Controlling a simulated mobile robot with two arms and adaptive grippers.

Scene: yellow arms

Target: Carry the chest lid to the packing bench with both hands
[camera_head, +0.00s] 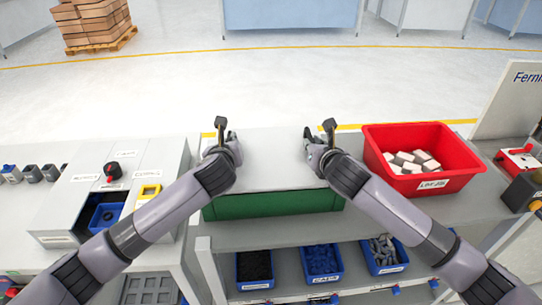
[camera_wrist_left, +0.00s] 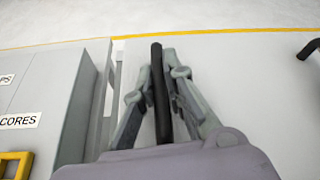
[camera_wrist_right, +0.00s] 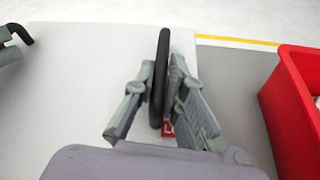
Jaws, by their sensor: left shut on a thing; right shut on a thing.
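The white chest lid (camera_head: 272,150) lies flat over the green chest (camera_head: 275,205), in the middle of a grey bench. I cannot see a gap between lid and chest. A black handle stands at each side of the lid. My left gripper (camera_head: 219,141) is shut on the left handle (camera_wrist_left: 157,90), which stands between its fingers in the left wrist view. My right gripper (camera_head: 319,142) is shut on the right handle (camera_wrist_right: 160,75), with a small red mark (camera_wrist_right: 168,129) beside it on the lid. I cannot tell which surface is the packing bench.
A red bin (camera_head: 458,180) with white and grey blocks stands close right of the lid. A grey labelled unit (camera_head: 75,195) stands close left. Small blue bins (camera_head: 321,263) sit on a lower shelf. Open floor (camera_head: 300,80) lies beyond; stacked boxes (camera_head: 92,22) stand far left.

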